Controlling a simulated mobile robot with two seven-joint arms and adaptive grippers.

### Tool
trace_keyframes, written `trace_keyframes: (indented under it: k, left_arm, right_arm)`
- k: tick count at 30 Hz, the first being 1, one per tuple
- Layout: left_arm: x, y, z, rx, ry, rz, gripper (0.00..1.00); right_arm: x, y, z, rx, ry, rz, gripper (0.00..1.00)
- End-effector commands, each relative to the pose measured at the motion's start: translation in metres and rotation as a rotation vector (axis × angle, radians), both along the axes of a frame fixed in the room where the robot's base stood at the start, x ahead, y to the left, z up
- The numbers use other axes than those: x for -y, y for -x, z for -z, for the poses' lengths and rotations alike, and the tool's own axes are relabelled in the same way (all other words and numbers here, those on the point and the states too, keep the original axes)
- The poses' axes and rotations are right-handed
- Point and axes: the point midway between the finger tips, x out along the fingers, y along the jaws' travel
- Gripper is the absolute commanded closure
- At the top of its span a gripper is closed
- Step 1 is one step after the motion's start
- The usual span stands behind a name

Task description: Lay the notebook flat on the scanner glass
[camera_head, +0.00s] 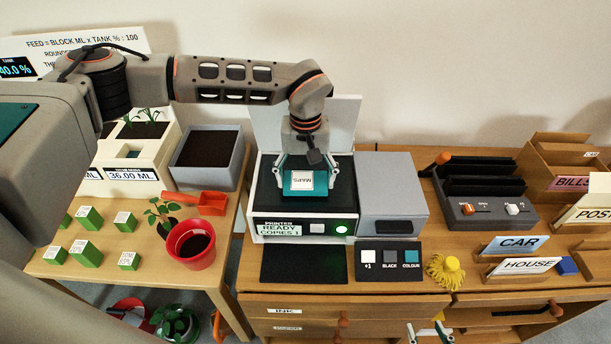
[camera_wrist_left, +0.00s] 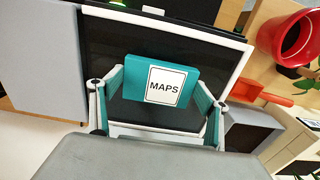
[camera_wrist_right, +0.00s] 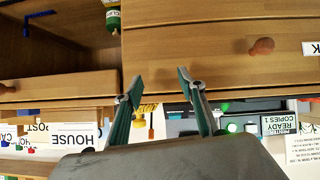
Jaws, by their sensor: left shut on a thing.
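The notebook (camera_head: 303,193) is teal with a white MAPS label. My left gripper (camera_head: 305,172) reaches down from above and is shut on it, one finger at each end; the left wrist view also shows the notebook (camera_wrist_left: 133,86) between the fingers. The notebook is over the dark scanner glass (camera_head: 334,200) of the white printer (camera_head: 262,222), inside its rim. I cannot tell whether it touches the glass. The raised lid (camera_head: 346,115) stands behind it. My right gripper (camera_wrist_right: 158,78) is open and empty in front of the drawers; its fingertips show at the head view's bottom edge.
A grey box (camera_head: 392,190) adjoins the printer on the right. In front are a black mat (camera_head: 303,264) and a button panel (camera_head: 390,262). A red pot (camera_head: 191,246) and red scoop (camera_head: 195,203) are on the left table. Letter trays and signs fill the right side.

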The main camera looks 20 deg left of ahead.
Motion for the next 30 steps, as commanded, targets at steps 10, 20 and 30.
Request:
trace_keyframes:
  k: [10,20,30]
  left_arm:
    - [0.0,0.0,0.001,0.0,0.0,-0.001,0.46]
    - [0.0,0.0,0.005,-0.001,0.0,-0.001,0.46]
    - [0.0,0.0,0.011,-0.001,-0.001,-0.001,0.46]
  right_arm:
    - [0.001,0.001,0.004,-0.007,0.001,0.004,0.6]
    - [0.001,0.001,0.005,-0.007,0.0,0.005,0.6]
    - [0.001,0.0,0.004,-0.002,-0.001,0.005,0.6]
